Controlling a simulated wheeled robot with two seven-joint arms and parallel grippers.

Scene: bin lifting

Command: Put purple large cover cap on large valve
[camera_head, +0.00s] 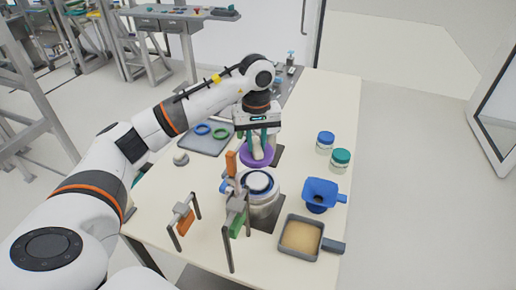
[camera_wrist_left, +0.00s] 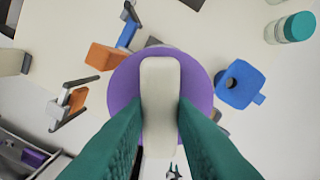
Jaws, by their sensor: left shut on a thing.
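The purple large cover cap (camera_head: 257,160) hangs in my left gripper (camera_head: 257,133), above and behind the large valve in the head view. In the left wrist view the purple cap (camera_wrist_left: 205,92) fills the middle, and its cream handle (camera_wrist_left: 160,85) sits between the green fingers of my left gripper (camera_wrist_left: 160,120). The gripper is shut on this handle. The large valve (camera_head: 262,200) looks like a metal body with a round, dark-rimmed top near the table's front. The cap and fingers hide what lies directly below in the wrist view. My right gripper is not in view.
Orange and green handled clamp parts (camera_head: 184,218) stand left of the valve. A blue funnel-like piece (camera_head: 320,194) and a tray of tan grains (camera_head: 301,236) are at right. Blue-lidded (camera_head: 325,141) and green-lidded (camera_head: 340,160) jars stand behind. A grey tray (camera_head: 205,140) holds rings.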

